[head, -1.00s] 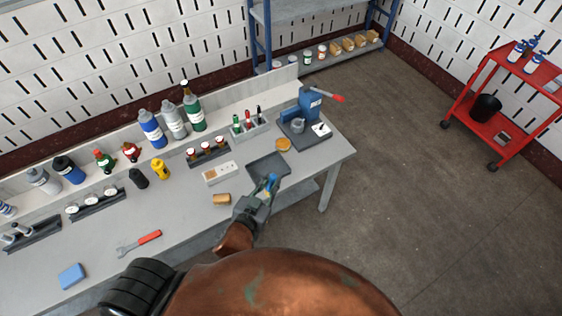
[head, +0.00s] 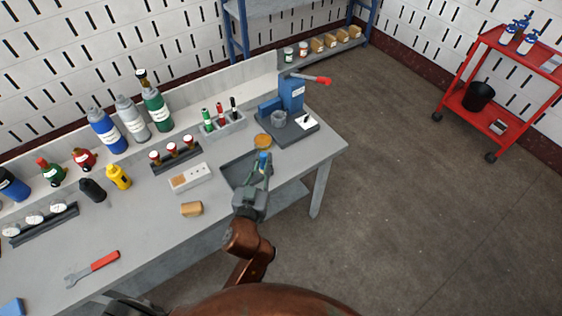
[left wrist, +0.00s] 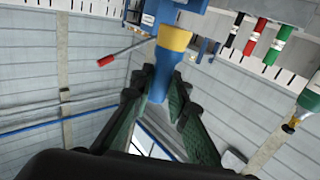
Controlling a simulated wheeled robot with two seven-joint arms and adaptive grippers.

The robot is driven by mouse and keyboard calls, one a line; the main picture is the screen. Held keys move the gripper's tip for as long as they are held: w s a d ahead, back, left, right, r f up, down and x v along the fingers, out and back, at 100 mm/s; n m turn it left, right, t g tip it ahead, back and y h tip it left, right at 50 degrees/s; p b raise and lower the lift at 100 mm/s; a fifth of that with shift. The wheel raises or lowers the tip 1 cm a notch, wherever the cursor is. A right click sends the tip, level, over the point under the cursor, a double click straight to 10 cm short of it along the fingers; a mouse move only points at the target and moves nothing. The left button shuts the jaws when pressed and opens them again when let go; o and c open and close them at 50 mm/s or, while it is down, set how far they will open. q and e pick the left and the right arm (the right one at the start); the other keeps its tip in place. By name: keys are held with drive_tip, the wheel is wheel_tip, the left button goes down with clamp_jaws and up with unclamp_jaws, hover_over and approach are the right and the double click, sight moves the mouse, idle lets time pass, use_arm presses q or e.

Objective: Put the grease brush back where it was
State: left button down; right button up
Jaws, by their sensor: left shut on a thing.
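My left gripper (head: 260,170) is shut on the grease brush (head: 264,158), seen as a blue piece between the fingertips. In the left wrist view the brush (left wrist: 161,75) has a blue handle and a yellow upper end, with the green and black fingers on both sides of the handle. The gripper is over the right edge of a dark shallow tray (head: 236,169). My right gripper is out of view.
A grey holder with markers (head: 222,124) is behind the tray. The front-left bench has bare room around a red-handled wrench (head: 92,269).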

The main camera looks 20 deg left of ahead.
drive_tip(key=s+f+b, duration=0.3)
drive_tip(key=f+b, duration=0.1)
use_arm(q)
drive_tip(key=w+f, duration=0.4)
drive_tip(key=w+d+f+b, duration=0.1)
drive_tip(key=w+f, duration=0.3)
drive_tip(key=w+f+b, duration=0.1)
drive_tip(key=w+f, duration=0.3)
drive_tip(key=shift+d, duration=0.3)
drive_tip(key=shift+s, duration=0.1)
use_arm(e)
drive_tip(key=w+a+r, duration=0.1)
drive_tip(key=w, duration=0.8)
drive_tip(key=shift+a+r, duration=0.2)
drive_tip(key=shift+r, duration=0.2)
use_arm(q)
drive_tip(key=shift+f+b, duration=0.25)
drive_tip(key=shift+b, duration=0.15)
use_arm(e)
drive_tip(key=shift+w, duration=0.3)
use_arm(q)
drive_tip(key=c, duration=2.1)
unclamp_jaws()
drive_tip(key=shift+o, duration=1.3)
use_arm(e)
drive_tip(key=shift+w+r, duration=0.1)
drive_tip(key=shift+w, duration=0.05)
